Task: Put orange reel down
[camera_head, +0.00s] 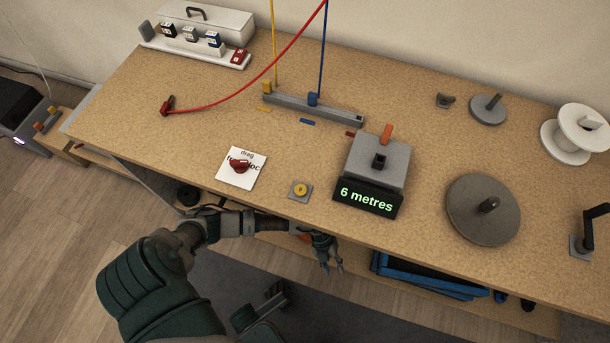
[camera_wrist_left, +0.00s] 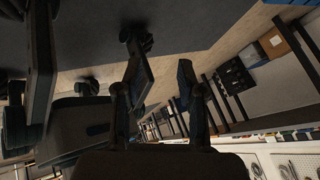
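No whole orange reel shows in either view. A small orange patch (camera_head: 305,237) shows beside my left wrist, below the bench's front edge; the arm hides most of it and I cannot tell what it is. My left gripper (camera_head: 331,264) is in front of the bench, below the top's edge, with its fingers apart. In the left wrist view the two fingers (camera_wrist_left: 164,88) also stand apart with nothing between them. My right gripper is in neither view.
The bench top (camera_head: 270,220) holds a "6 metres" counter box (camera_head: 380,158), a grey disc (camera_head: 483,210), a white reel (camera_head: 577,133), a smaller disc (camera_head: 488,109) and a crank (camera_head: 592,230). A red cable (camera_head: 250,88) crosses the top. Blue trays (camera_head: 430,277) lie below.

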